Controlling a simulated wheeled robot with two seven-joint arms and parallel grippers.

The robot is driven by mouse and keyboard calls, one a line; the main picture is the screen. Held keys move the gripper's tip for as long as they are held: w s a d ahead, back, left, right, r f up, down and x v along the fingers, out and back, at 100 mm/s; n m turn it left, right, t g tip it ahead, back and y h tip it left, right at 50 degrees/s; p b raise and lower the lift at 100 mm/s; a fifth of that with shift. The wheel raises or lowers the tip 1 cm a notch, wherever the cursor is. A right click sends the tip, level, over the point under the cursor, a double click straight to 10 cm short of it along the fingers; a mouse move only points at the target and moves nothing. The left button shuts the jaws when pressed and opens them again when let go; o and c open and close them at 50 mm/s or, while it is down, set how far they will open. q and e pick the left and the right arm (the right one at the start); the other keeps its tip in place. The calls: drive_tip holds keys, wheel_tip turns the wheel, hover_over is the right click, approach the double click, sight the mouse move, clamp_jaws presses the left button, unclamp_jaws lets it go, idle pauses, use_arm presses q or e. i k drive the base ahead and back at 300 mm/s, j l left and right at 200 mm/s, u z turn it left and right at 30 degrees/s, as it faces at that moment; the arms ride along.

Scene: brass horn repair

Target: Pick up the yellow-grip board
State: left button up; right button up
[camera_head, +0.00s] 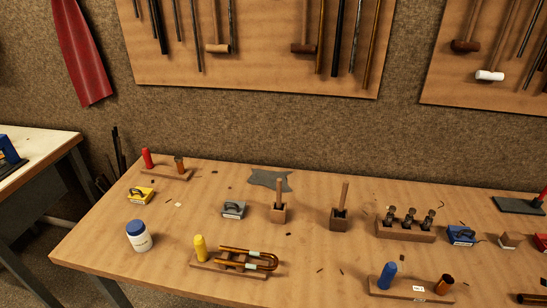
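The yellow-grip board (207,263) lies near the front of the wooden workbench, left of centre. Its upright yellow grip (200,248) stands at the board's left end. A U-shaped brass tube (262,260) with a pale label rests on the board and reaches past its right end. Neither of my grippers shows in the head view.
A white jar with a blue lid (139,237) stands left of the board. A blue-grip board (403,292) lies front right and a red-grip board (167,174) back left. Wooden blocks with upright handles (278,214) stand behind.

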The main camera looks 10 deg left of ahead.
sight(227, 262)
drive_tip(key=k+j, duration=0.2)
drive_tip(key=j, duration=0.15)
drive_tip(key=k+j, duration=0.15)
drive_tip(key=j, duration=0.2)
drive_tip(key=k+j, duration=0.2)
drive_tip(key=j, duration=0.15)
